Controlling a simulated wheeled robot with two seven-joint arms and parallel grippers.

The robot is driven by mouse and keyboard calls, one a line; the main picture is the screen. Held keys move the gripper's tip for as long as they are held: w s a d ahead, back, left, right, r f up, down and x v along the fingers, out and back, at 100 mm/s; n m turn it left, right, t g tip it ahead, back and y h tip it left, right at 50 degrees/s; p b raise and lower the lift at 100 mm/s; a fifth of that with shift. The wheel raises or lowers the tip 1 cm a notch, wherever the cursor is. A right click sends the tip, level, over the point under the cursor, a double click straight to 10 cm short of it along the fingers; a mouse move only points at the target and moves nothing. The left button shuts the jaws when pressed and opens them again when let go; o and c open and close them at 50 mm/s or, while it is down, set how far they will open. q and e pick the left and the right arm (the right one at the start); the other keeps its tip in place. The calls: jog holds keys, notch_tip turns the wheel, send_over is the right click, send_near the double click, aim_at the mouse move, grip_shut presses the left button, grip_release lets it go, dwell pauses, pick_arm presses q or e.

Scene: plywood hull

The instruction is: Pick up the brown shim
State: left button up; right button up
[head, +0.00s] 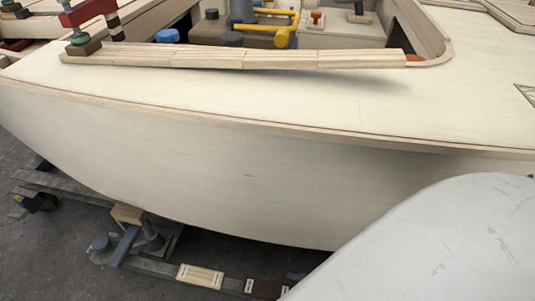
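A dark brown piece with pale end marks (266,289), which looks like the brown shim, lies at the bottom edge of the head view. It rests on the dark floor-level beam below the hull, and its lower part is cut off by the frame. A light striped wood piece with similar pale end marks (200,276) lies to its left on the same beam. Neither of my grippers shows in the head view.
The pale plywood hull (230,165) fills the middle, overhanging the floor. A long wooden strip (240,59) lies on its deck, with a clamp (88,28) at its left end. A grey post with a wood block (127,214) stands below. My own body hides the lower right.

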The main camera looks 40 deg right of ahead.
aim_at(268, 290)
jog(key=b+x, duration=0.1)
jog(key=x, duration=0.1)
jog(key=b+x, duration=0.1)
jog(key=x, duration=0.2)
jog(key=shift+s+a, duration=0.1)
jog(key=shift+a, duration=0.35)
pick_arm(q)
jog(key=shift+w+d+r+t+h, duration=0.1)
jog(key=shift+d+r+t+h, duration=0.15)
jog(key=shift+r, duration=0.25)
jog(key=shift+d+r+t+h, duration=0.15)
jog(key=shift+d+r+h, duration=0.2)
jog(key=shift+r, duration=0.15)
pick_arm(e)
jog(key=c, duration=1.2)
